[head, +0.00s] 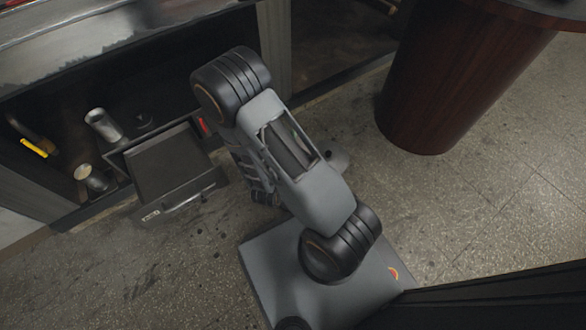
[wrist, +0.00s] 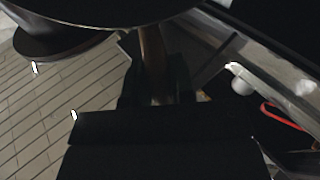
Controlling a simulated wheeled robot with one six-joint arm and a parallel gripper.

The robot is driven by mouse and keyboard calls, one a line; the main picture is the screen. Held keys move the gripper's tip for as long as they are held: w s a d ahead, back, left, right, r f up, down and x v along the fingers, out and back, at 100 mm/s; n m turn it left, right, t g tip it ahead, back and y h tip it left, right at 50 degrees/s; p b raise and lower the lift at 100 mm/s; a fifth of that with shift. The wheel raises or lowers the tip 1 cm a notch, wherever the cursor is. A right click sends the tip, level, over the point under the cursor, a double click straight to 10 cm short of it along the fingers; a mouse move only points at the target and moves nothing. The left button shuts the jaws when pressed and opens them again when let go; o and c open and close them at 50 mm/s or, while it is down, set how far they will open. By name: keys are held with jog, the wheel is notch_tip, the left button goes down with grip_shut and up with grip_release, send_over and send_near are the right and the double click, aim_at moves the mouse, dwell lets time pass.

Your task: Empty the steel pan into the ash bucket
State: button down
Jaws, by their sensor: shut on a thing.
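In the wrist view, my gripper (wrist: 154,88) is shut on a brownish handle (wrist: 152,50). The handle runs up to a dark round body (wrist: 110,12), cut off by the top edge, which looks like the steel pan. Its inside and contents are hidden. In the head view, my arm covers the middle, and neither the held pan nor the fingertips can be made out clearly. I cannot pick out the ash bucket with certainty in either view.
A grey drawer (head: 173,163) stands open from the low cabinet. Metal canisters (head: 103,125) and a yellow-ended item (head: 34,148) are inside the cabinet. A dark wooden pedestal (head: 440,85) stands at upper right. The tiled floor (head: 500,200) is clear at right. A red loop (wrist: 282,116) shows in the wrist view.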

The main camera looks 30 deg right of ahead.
jog(key=shift+s+a+f+t+h+b, duration=0.15)
jog(key=shift+s+a+b, duration=0.15)
jog(key=shift+a+b, duration=0.15)
jog(key=shift+s+a+f+t+h+b, duration=0.1)
jog(key=shift+s+a+t+h+b, duration=0.05)
jog(key=shift+s+a+b, duration=0.2)
dwell(0.8)
